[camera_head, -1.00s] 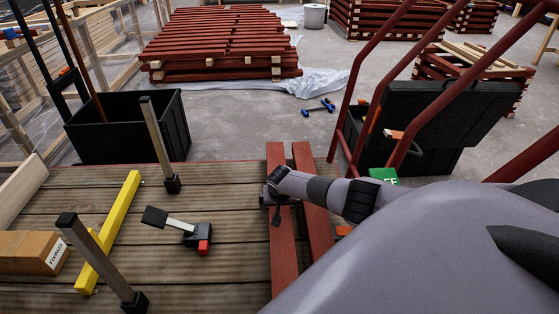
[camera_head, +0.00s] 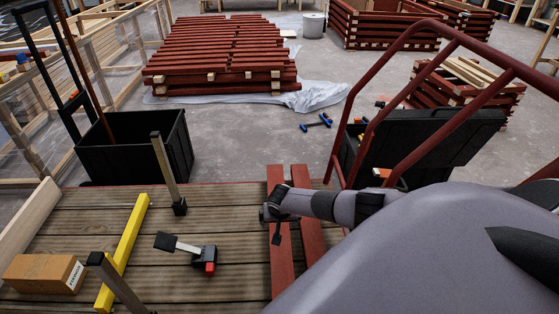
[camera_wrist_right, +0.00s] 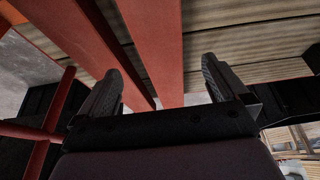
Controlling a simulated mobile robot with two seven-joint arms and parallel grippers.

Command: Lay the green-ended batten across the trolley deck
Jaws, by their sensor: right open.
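Two red-brown battens lie side by side on the plank trolley deck (camera_head: 228,285): a left batten (camera_head: 281,265) and a right batten (camera_head: 311,238). No green end shows on either, so I cannot tell which is green-ended; my right arm hides part of both. My right gripper (camera_head: 272,213) is over the left batten. In the right wrist view my right gripper (camera_wrist_right: 162,72) is open, with a red batten (camera_wrist_right: 157,40) passing between its fingers in the picture. I cannot tell whether the fingers reach down around it. My left gripper is out of view.
On the deck are a yellow bar (camera_head: 127,245), a cardboard box (camera_head: 42,272), a clamp-like tool (camera_head: 190,248) and two upright posts, one post (camera_head: 167,170) farther back. A red tube rail (camera_head: 365,130) and black bins stand beyond. Stacked red battens (camera_head: 220,60) lie behind.

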